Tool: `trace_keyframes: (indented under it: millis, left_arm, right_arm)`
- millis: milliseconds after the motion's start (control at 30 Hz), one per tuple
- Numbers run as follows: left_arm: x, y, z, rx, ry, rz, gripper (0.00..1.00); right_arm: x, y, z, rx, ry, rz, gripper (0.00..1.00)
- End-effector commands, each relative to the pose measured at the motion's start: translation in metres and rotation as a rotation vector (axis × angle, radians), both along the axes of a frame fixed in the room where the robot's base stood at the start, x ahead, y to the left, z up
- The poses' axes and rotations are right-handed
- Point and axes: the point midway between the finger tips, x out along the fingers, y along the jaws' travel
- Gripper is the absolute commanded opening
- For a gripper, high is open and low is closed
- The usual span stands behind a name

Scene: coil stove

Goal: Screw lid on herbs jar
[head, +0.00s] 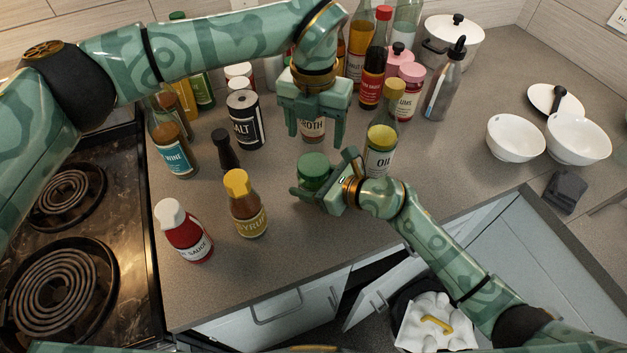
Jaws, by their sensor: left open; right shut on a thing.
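A green jar (312,168), which I take to be the herbs jar, stands on the counter near its front middle, with a round green top. My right gripper (322,178) is shut on it from the right and front. My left gripper (316,138) points down just above and behind the green jar, with its fingers apart and nothing held between them. I cannot tell whether the green top is a separate lid or how it sits on the jar. The jar's label is hidden.
A broth jar (313,124) stands behind the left fingers. An oil bottle (381,143) is close to the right gripper. A syrup bottle (246,205), a red sauce bottle (184,232) and a salt jar (245,118) stand left.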

Motion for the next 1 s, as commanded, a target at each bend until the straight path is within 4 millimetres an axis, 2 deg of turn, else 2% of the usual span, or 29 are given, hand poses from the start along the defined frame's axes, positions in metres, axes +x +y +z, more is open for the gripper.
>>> trace_keyframes:
  millis: [100, 233, 667, 767, 1000]
  left_arm:
    - [0.0, 0.002, 0.001, 0.01, 0.001, 0.205, 0.68]
    - [0.0, 0.003, 0.0, 0.014, 0.003, 0.325, 0.68]
    - [0.0, 0.003, -0.002, 0.014, 0.004, 0.353, 0.68]
    - [0.0, 0.003, -0.011, 0.014, 0.005, 0.352, 0.68]
    - [-0.001, 0.003, -0.048, 0.014, 0.006, 0.352, 0.68]
  right_arm:
    - [0.0, 0.0, -0.001, -0.001, 0.002, 0.0, 0.0]
    - [0.0, 0.0, -0.001, -0.001, 0.002, 0.0, 0.0]
    - [0.0, -0.001, -0.001, -0.001, 0.002, 0.0, 0.0]
    - [0.0, -0.001, -0.001, -0.001, 0.002, 0.0, 0.0]
    - [0.0, -0.001, -0.001, -0.001, 0.002, 0.0, 0.0]
